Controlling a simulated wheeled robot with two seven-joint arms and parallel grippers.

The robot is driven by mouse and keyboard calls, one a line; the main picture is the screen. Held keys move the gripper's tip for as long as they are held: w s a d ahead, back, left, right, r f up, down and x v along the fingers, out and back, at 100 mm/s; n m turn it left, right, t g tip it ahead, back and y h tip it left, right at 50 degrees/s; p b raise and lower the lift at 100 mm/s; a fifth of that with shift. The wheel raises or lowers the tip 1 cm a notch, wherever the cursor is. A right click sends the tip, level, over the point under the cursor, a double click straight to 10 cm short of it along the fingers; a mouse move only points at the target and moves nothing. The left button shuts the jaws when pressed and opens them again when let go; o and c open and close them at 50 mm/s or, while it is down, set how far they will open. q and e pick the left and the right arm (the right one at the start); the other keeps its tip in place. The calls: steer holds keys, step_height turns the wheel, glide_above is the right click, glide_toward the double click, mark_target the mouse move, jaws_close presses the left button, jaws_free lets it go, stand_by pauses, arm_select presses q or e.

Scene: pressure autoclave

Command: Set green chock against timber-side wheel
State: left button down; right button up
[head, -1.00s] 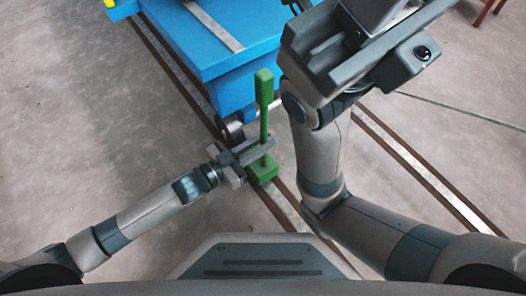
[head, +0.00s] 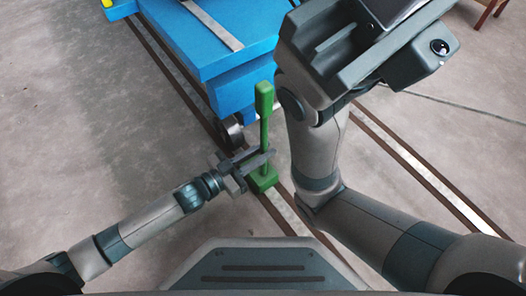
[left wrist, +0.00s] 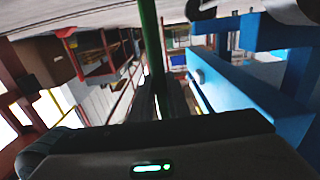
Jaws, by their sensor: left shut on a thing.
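The green chock (head: 263,181) has a block at the bottom and an upright green handle. It is at the left rail, close in front of the blue cart's near wheel (head: 230,132); I cannot tell whether they touch. My left gripper (head: 262,158) is shut on the chock's handle, just above the block. In the left wrist view the green handle (left wrist: 150,40) stands between the dark fingers (left wrist: 165,98). My right arm rises at the right of the head view, and its fingers are not clearly visible.
The blue cart (head: 225,50) stands on the rails at the top. The left rail (head: 280,210) and the right rail (head: 420,165) run toward me. Bare concrete floor (head: 90,150) lies to the left. My right arm hides part of the cart and track.

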arm_select(q)
steer(key=shift+r, duration=0.1)
steer(key=c, duration=2)
jaws_free()
steer(key=shift+f, duration=0.2)
steer(key=shift+c, duration=0.2)
steer(key=o, duration=0.4)
steer(key=shift+c, duration=0.2)
steer(key=shift+r, duration=0.1)
